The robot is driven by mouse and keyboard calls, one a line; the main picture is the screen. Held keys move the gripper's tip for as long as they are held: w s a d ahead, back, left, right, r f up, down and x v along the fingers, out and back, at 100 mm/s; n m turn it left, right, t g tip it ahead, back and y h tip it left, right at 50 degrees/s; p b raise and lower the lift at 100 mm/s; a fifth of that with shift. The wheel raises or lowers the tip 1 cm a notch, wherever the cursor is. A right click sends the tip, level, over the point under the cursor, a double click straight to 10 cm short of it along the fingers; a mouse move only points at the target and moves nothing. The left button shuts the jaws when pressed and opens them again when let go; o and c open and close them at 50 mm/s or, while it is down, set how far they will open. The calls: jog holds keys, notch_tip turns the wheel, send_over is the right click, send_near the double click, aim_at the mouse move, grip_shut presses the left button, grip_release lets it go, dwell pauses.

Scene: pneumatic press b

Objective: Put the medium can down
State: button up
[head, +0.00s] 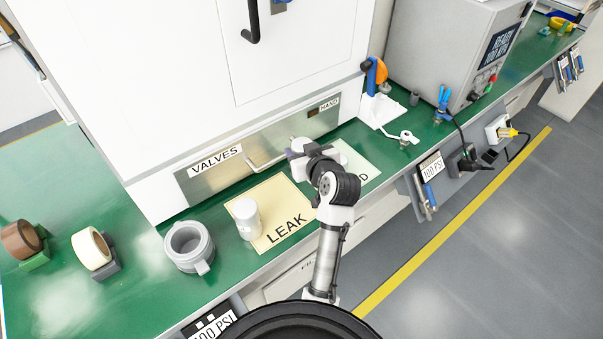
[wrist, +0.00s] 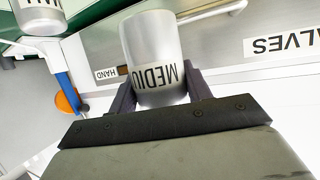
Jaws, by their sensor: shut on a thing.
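In the head view the can is mostly hidden by my gripper (head: 303,152), which is in front of the metal valve panel near the inner edges of the two mats. The cream "LEAK" mat (head: 273,197) lies left of my gripper. A pale green mat (head: 362,166), its word partly hidden, lies right of it. I cannot tell how high the can is above the bench.
Another pale can (head: 247,219) stands on the LEAK mat's left part. A grey lidless cup (head: 189,247) and tape rolls (head: 92,249) are farther left. The valve panel's handle (head: 262,163) is close to my gripper.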

notch_tip(320, 180, down, 9)
jog(key=shift+f+p, duration=0.1)
jog(key=shift+p, duration=0.3)
jog(key=shift+f, duration=0.15)
jog(key=o, duration=1.4)
jog(key=shift+r, duration=0.2)
jog(key=shift+s+d, duration=0.15)
jog(key=shift+s, duration=0.15)
jog(key=b+v, duration=0.2)
jog(key=v, duration=0.9)
jog(key=shift+s+r, duration=0.1)
jog(key=shift+r, duration=0.05)
